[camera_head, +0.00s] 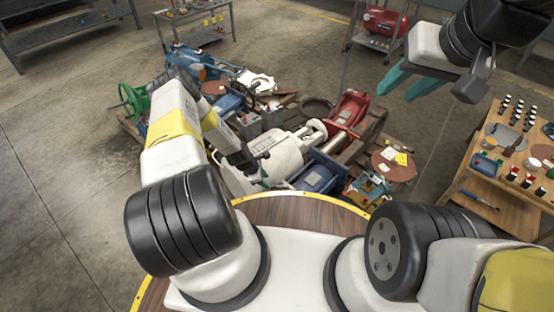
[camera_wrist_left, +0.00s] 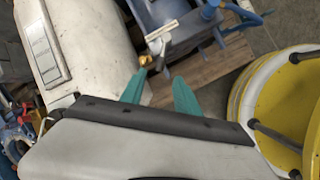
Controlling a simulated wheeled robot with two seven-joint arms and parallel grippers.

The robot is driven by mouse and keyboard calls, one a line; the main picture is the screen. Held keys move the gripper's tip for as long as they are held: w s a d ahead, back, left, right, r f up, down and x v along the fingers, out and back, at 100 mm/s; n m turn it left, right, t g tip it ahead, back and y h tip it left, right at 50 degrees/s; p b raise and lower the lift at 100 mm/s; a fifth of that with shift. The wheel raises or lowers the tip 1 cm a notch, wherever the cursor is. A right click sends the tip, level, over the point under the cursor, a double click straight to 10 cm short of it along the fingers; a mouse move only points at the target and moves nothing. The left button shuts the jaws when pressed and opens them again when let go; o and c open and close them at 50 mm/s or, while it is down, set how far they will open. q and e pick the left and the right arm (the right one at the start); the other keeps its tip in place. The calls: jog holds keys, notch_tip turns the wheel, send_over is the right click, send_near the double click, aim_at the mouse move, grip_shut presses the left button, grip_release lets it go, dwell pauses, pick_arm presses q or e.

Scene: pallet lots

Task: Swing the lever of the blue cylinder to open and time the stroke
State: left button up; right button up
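In the left wrist view, a blue body (camera_wrist_left: 185,18), seemingly the blue cylinder, lies at the top. A silver lever-like part (camera_wrist_left: 165,40) with a brass fitting (camera_wrist_left: 145,61) sits at its near side. My left gripper (camera_wrist_left: 160,84) has its two teal fingers apart, with nothing seen between them. The fingertips point at the silver part and appear just short of it; contact cannot be told. In the head view my left gripper (camera_head: 246,163) hangs over the pallet lot, its fingers hidden. My right gripper (camera_head: 408,82) is open and empty, raised at upper right.
A white cylinder (camera_head: 280,152) lies beside my left gripper, with a blue motor-like unit (camera_head: 318,177) to its right. A red machine part (camera_head: 350,108) lies behind. A wooden table (camera_head: 505,205) with small items stands at right. Open floor (camera_head: 60,190) lies at left.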

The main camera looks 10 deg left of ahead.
pick_arm(q)
jog(key=x, duration=0.6)
jog(key=shift+d+f, duration=0.15)
jog(key=shift+f, duration=0.15)
grip_shut()
dwell(1.1)
